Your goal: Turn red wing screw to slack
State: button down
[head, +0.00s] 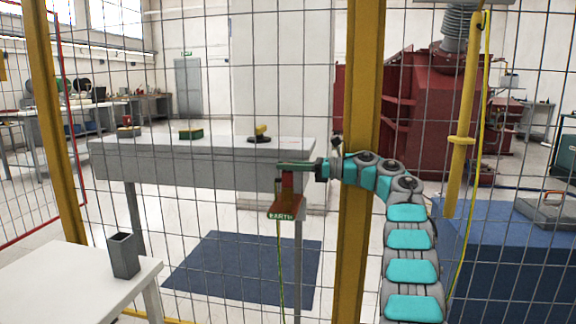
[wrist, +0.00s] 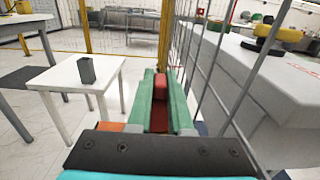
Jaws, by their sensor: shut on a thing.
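My gripper (head: 288,166) reaches left from the end of my teal and grey arm, in front of the grey table's edge. In the wrist view its green fingers (wrist: 160,92) are closed on both sides of a red piece, which I take for the red wing screw (wrist: 160,84). In the head view a red fitting (head: 287,207) with a green EARTH label hangs just below the fingers. A yellow-green cable drops from it. The wing's exact shape and angle are hidden by the fingers.
A wire mesh fence with yellow posts (head: 363,130) stands close to my arm. Behind it is a grey table (head: 215,143) with small yellow and green items. A white table (head: 70,283) with a grey square cup (head: 123,256) stands at lower left.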

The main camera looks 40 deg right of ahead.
dwell(0.3)
jog(key=c, duration=0.8)
grip_release()
jog(key=shift+v, duration=3.85)
